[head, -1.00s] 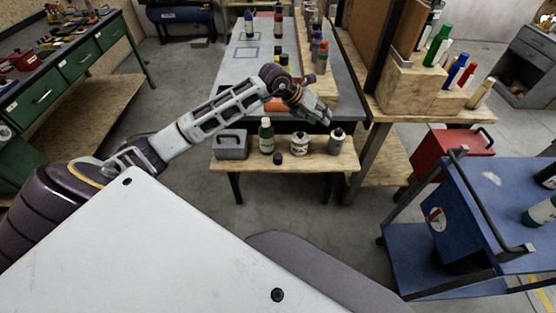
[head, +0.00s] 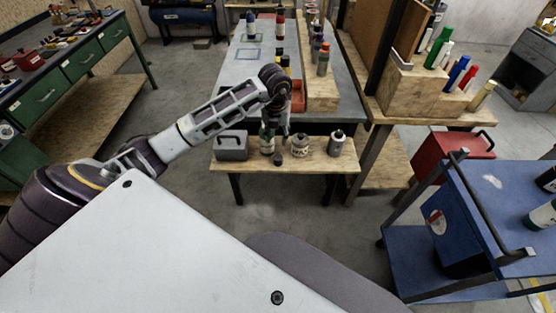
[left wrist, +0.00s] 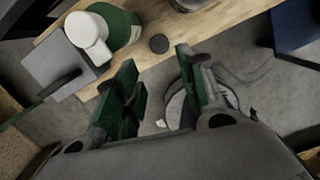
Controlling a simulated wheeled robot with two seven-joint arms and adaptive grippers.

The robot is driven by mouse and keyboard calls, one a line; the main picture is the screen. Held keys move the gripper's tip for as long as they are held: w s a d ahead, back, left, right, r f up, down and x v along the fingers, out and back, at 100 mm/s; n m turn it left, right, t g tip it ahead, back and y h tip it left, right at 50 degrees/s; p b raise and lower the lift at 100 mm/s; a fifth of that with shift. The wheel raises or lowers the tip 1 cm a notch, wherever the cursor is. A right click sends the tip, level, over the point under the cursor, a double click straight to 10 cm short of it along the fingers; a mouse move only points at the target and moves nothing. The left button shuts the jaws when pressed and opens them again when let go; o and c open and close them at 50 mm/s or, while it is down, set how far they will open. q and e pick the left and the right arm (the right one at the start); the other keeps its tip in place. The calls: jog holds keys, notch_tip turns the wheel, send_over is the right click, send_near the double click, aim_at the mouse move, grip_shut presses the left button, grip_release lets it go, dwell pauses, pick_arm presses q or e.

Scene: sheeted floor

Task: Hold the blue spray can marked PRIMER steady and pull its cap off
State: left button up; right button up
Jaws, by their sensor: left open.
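A blue can (head: 250,25) stands at the far left of the long grey table in the head view; it may be the primer can, but no label is readable at this distance. My left gripper (head: 276,133) points down above the low wooden bench, well nearer than that can. It also shows in the left wrist view (left wrist: 160,95), with its green-padded fingers apart and nothing between them. A green bottle with a white cap (left wrist: 122,30) stands beside it on the bench, partly hidden by the gripper in the head view. My right gripper is not in view.
More cans line the wooden strip (head: 316,90) on the grey table (head: 245,75). A blue cart (head: 490,190) stands right.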

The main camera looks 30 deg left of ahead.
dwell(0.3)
pick_arm(q)
send_over(278, 157)
jog(key=shift+s+d+f, duration=0.15)
jog(key=shift+s+f, duration=0.05)
jog(key=shift+f, duration=1.95)
jog(key=shift+s+d+f, duration=0.1)
jog(key=shift+s+f, duration=0.05)
jog(key=shift+f, duration=2)
jog(key=shift+w+a+f+p, duration=0.15)
jog(key=shift+f+p, duration=0.1)
jog(key=shift+f, duration=1.05)
jog(key=shift+w+a+f+p, duration=0.1)
jog(key=shift+f+p, duration=0.1)
jog(key=shift+f, duration=1.1)
jog(key=c, duration=0.4)
